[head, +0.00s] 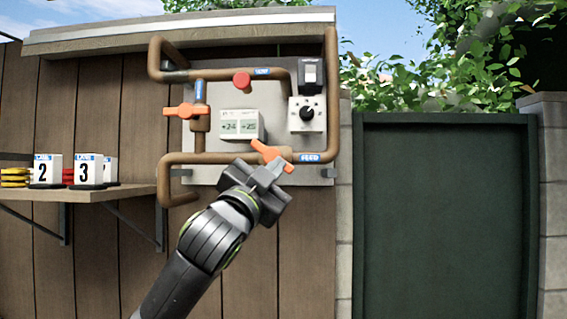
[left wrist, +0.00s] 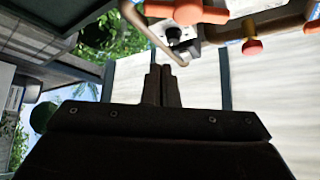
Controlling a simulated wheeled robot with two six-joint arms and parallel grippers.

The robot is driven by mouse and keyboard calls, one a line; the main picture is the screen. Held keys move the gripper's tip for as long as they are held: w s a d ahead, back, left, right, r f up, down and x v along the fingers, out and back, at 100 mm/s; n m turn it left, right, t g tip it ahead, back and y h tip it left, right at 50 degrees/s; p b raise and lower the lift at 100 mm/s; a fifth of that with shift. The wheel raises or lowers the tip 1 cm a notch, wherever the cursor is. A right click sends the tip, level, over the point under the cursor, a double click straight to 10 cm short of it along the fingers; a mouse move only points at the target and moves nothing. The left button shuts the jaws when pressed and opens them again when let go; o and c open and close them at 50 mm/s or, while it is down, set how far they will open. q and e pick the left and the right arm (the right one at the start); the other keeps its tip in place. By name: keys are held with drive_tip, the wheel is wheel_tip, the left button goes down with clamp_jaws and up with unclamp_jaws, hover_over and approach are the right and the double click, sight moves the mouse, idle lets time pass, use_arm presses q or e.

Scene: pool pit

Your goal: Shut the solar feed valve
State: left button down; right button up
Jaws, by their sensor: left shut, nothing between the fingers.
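The feed valve's orange lever handle (head: 268,151) sits on the lower brown pipe, beside a blue FEED label (head: 310,157). The handle is slanted across the pipe, running from upper left to lower right. My left gripper (head: 273,172) is shut and empty, with its fingertips just below and in front of the handle, overlapping it in the head view. Whether they touch cannot be told there. In the left wrist view the shut fingers (left wrist: 162,78) point up the picture, and the orange handle (left wrist: 185,11) shows beyond them at the top edge, apart from them in the picture. My right gripper is not in view.
A second orange handle (head: 185,110) lies across a vertical pipe at left. A red knob (head: 242,80), a display (head: 240,124) and a black dial (head: 307,113) are on the backboard. A shelf (head: 100,196) with numbered boxes juts out left. A dark green door (head: 445,220) stands right.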

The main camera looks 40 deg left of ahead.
sight(273, 157)
use_arm(q)
drive_tip(key=d+p+x, duration=0.1)
drive_tip(key=p+x, duration=0.6)
drive_tip(key=x, duration=0.2)
drive_tip(key=a+f, duration=0.1)
drive_tip(key=a+f+p, duration=0.1)
drive_tip(key=a, duration=0.1)
drive_tip(key=shift+s+a+f, duration=0.1)
drive_tip(key=shift+s+f, duration=0.15)
drive_tip(key=shift+f, duration=0.1)
